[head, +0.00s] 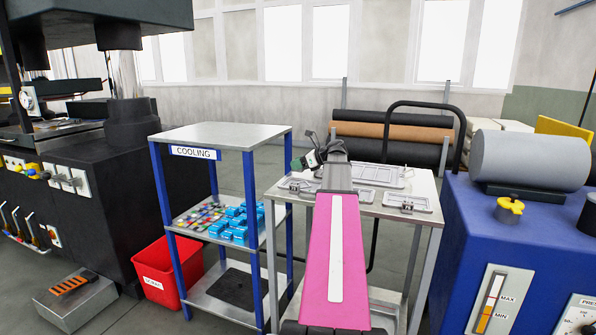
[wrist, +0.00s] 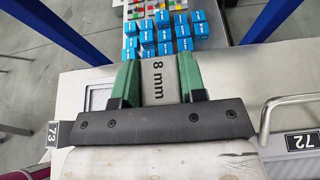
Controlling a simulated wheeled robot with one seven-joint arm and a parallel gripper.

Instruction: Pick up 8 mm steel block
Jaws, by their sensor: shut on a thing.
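The 8 mm steel block (wrist: 160,80) is a grey piece with "8 mm" printed on it, seen in the wrist view between two green fingers. My gripper (wrist: 160,85) is shut on the block, one finger against each side. In the head view my gripper (head: 314,160) is over the left part of the metal table (head: 431,188), small and partly hidden by my pink arm. I cannot make out the block itself in the head view.
Flat metal trays with handles (head: 408,202) lie on the table. The shelf rack marked COOLING (head: 232,133) stands left, with blue boxes (head: 238,222) on its middle shelf. A red bin (head: 160,270) is beside it. A blue machine (head: 470,240) stands right.

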